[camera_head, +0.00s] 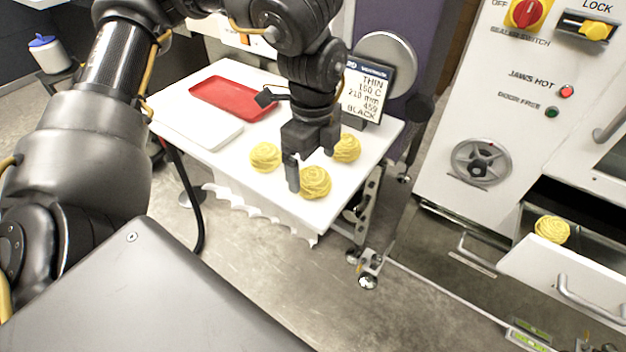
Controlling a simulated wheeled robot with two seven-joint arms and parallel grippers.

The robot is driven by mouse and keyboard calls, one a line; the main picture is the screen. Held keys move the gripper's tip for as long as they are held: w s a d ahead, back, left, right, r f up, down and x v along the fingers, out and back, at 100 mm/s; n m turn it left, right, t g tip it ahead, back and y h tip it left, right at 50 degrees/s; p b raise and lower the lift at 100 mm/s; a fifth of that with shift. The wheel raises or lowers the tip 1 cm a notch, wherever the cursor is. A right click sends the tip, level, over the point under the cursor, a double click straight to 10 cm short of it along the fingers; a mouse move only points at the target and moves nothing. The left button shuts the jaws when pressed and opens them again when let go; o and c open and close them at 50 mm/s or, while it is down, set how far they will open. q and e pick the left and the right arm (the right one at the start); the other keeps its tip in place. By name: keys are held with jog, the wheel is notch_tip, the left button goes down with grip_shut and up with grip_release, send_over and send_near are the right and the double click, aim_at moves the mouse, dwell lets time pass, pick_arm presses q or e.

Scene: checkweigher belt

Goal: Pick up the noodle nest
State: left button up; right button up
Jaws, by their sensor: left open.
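Three yellow noodle nests sit on the white table: one at the front (316,183), one to the left (265,157) and one to the right (347,148). Another yellow nest (552,229) is at the open drawer of the machine on the right. My left gripper (311,171) points down over the table with its fingers apart. One finger is just left of the front nest and the other is near the right nest, partly in front of it. I cannot tell whether either finger touches a nest. My right gripper is not in view.
A red tray (235,98) and a white tray or board (199,127) lie on the white table (340,208). A sign (366,92) stands at its back right. The open drawer (568,277) juts out from the machine at right. Floor shows between them.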

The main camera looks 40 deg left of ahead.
aim_at(313, 189)
pick_arm(q)
notch_tip(313, 189, down, 4)
jog(key=shift+f, duration=0.15)
jog(key=shift+c, duration=0.3)
jog(key=c, duration=1.1)
jog(key=shift+o, duration=0.2)
